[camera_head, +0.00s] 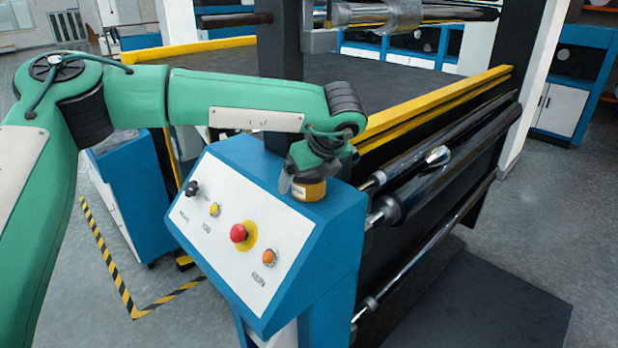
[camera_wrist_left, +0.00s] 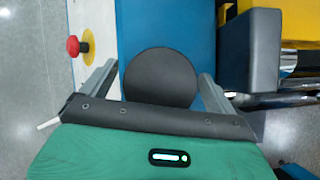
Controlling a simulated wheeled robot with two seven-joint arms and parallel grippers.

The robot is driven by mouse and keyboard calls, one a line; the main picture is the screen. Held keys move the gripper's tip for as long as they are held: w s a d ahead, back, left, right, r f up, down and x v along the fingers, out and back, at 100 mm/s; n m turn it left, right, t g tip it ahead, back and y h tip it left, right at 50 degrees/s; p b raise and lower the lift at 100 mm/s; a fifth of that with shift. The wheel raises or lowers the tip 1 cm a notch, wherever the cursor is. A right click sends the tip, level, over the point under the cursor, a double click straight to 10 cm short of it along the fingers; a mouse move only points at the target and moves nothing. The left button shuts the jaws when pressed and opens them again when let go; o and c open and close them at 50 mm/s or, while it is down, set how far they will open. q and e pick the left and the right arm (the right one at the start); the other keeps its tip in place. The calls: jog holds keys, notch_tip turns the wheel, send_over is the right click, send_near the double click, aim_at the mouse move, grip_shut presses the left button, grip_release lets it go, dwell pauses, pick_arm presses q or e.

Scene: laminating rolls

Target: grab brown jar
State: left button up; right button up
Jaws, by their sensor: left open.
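The brown jar (camera_head: 309,191) stands upright on the flat blue top of the control console, with its upper part hidden by my left gripper (camera_head: 305,172). In the left wrist view its round black lid (camera_wrist_left: 160,78) shows from above. My left gripper also shows in that view (camera_wrist_left: 158,72), open, with one finger on each side of the lid. A gap shows between the lid and the left finger; the right finger is close to the lid, and I cannot tell if it touches. My right gripper is not in view.
The blue console (camera_head: 342,225) has a sloped white panel with a red emergency button (camera_head: 238,233) and other knobs. Dark rollers (camera_head: 440,180) and a yellow rail (camera_head: 440,104) lie close to its right. A dark mat (camera_head: 490,305) covers the floor at lower right.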

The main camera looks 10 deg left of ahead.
pick_arm(q)
jog(key=c, duration=1.2)
jog(key=shift+r, duration=0.15)
